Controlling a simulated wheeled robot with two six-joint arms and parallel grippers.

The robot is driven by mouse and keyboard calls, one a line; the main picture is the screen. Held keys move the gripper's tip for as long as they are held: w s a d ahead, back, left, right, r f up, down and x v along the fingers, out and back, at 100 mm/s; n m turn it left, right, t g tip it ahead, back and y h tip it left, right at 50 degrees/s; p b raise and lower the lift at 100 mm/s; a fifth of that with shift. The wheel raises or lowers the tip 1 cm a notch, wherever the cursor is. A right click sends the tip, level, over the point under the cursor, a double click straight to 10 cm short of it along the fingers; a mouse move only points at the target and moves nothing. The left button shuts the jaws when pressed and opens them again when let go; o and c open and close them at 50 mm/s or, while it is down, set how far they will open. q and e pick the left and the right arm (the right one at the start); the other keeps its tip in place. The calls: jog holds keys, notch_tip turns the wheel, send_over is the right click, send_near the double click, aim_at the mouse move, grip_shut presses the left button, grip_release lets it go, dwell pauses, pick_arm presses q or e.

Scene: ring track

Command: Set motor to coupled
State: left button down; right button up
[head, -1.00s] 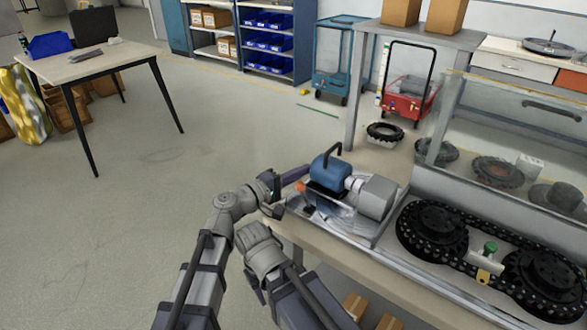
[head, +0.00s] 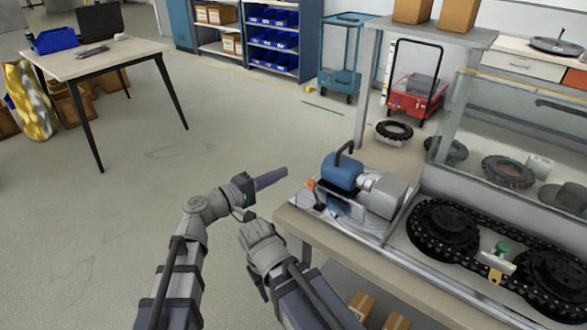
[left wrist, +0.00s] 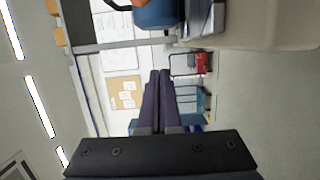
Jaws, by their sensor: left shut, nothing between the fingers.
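The blue motor (head: 342,172) with a black handle sits on a metal plate on the bench, joined in line with a grey housing (head: 382,194) at its right. An orange-tipped lever (head: 311,186) stands at the plate's left side. My left gripper (head: 285,172) is shut and empty, in the air left of the motor and apart from it. In the left wrist view its dark fingers (left wrist: 160,75) lie together, and part of the blue motor (left wrist: 156,14) shows at the top. My right arm is at the lower middle; its fingertips are not clear.
The bench (head: 325,243) also carries a black chain track (head: 445,225) with a green knob (head: 501,248). A clear guard (head: 510,125) stands behind it. A red cart (head: 415,95) and a table (head: 100,58) stand farther back.

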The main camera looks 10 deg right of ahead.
pick_arm(q)
jog(key=shift+v, duration=1.35)
jog(key=s+a+f+m+g+y, duration=0.2)
jog(key=s+a+f+y, duration=0.15)
jog(key=f, duration=0.35)
jog(key=s+a+f+m+g+y, duration=0.2)
jog(key=a+f+y, duration=0.2)
jog(key=f, duration=0.4)
jog(key=s+a+f+g+y, duration=0.1)
jog(key=s+a+f+y, duration=0.15)
jog(key=a, duration=0.35)
jog(key=s+a+f+g+y, duration=0.1)
jog(key=s+a+f+y, duration=0.15)
jog(key=a, duration=0.35)
jog(key=s+a+f+g+y, duration=0.1)
jog(key=a+f+y, duration=0.1)
jog(key=a+y, duration=0.35)
jog(key=s+d+r+m+p, duration=0.2)
jog(key=s+d+r+p, duration=0.1)
jog(key=r+p, duration=0.8)
jog(key=s+d+r+m+p, duration=0.2)
jog(key=d+r+p, duration=0.4)
jog(key=r+p, duration=0.4)
jog(key=shift+s+d+r+m+g+p, duration=0.3)
jog(key=shift+s+d+r+p, duration=0.15)
jog(key=shift+s, duration=0.25)
jog(key=shift+a, duration=0.1)
